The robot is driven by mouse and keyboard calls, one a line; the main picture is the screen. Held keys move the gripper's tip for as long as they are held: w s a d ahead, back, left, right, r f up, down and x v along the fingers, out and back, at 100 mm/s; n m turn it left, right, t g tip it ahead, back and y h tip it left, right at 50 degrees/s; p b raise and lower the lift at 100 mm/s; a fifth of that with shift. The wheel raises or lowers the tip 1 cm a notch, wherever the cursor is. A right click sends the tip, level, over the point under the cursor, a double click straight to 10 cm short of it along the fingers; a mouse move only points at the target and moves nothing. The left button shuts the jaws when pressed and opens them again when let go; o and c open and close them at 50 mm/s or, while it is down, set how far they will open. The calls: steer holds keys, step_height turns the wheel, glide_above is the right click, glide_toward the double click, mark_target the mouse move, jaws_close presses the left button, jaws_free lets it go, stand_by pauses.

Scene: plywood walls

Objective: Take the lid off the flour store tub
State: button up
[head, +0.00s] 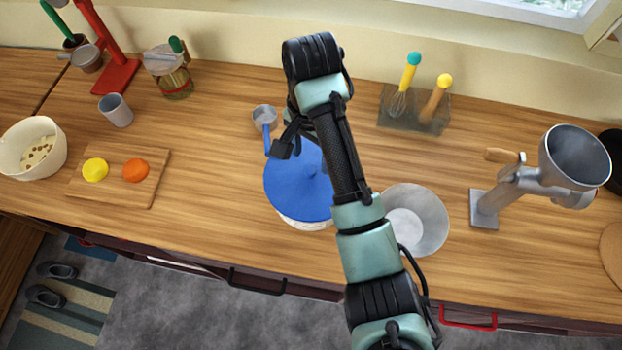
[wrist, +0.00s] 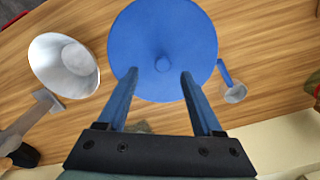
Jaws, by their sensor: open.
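The flour store tub (head: 305,223) stands on the wooden counter in the middle of the head view, only its pale lower side showing. Its blue lid (head: 290,190) sits on top and is partly covered by my arm. In the wrist view the lid (wrist: 190,35) is a wide blue disc with a small round knob (wrist: 162,64) at its middle. My gripper (wrist: 158,73) is open and empty, with its two fingers over the lid, either side of the knob's line. I cannot tell how high the fingertips are above the lid. In the head view the fingers are mostly hidden.
A metal bowl (head: 428,222) stands close to the tub's right. A blue-handled scoop (head: 265,120) lies just behind it on the left. A utensil holder (head: 400,113) is at the back, a metal grinder (head: 500,185) at the right, and a cutting board (head: 148,190) at the left.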

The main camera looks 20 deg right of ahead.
mark_target(311, 169)
steer(key=shift+w+d+f+p, duration=0.15)
steer(key=shift+f+p, duration=0.1)
steer(key=shift+f, duration=0.75)
steer(key=shift+w+a+f+p, duration=0.1)
steer(key=shift+f+p, duration=0.1)
steer(key=shift+f, duration=0.85)
steer(key=shift+w+d+f+p, duration=0.15)
steer(key=shift+f+p, duration=0.1)
steer(key=shift+f, duration=0.75)
steer(key=shift+c, duration=0.3)
jaws_close()
